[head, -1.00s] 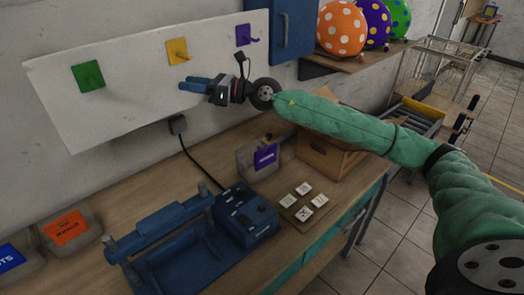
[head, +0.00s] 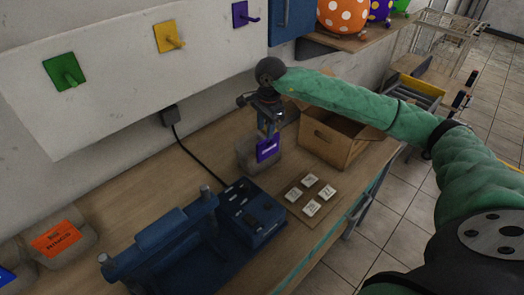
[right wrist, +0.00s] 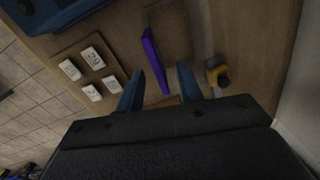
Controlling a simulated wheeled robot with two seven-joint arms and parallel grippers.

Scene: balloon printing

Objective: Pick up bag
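A grey bag with a purple label (head: 252,159) stands on the workbench below the right gripper. My right gripper (head: 268,130) points down at the bag's top, its fingertips overlapping the label in the head view. In the right wrist view, the gripper's two blue fingers (right wrist: 160,88) are apart. The purple label (right wrist: 152,58) lies between them, seen nearly edge-on; whether the fingers touch the bag is unclear. Another bag with an orange label (head: 58,241) stands at the left, beside a partly cut-off bag with a blue label (head: 8,277). My left gripper is not in view.
A pegboard with coloured hooks (head: 110,80) hangs behind.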

